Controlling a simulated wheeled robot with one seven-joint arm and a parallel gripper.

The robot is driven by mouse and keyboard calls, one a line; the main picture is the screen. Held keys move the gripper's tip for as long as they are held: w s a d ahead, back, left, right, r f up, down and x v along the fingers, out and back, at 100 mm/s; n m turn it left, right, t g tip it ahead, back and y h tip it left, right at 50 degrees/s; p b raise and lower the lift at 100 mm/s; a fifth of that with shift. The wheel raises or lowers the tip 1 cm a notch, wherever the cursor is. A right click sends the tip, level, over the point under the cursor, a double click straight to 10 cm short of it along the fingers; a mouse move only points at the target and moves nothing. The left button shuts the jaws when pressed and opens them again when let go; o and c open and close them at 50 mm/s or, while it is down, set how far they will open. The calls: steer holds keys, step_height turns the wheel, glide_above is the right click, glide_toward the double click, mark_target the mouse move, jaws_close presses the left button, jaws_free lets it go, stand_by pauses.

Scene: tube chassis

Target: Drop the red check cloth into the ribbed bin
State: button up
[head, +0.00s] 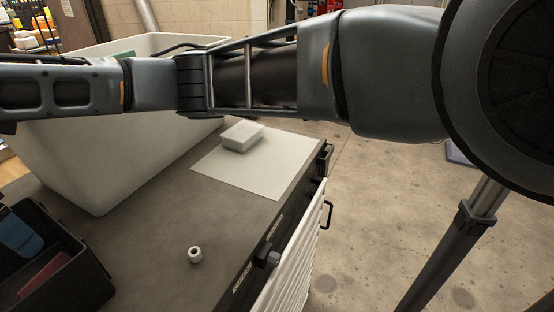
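My arm crosses the upper part of the head view and runs out past the left edge, so my gripper is out of view. I see no red check cloth that I can be sure of. A large pale bin (95,165) stands on the dark worktop, partly hidden behind my arm; its visible walls look smooth, so I cannot tell whether it is the ribbed bin. A bit of something green shows inside it.
A white box (242,136) sits on a white sheet (225,173). A small white roll (195,254) stands near the front. A black open box (75,285) at lower left holds flat blue and red items. A white ribbed surface (290,272) lines the worktop's right side.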

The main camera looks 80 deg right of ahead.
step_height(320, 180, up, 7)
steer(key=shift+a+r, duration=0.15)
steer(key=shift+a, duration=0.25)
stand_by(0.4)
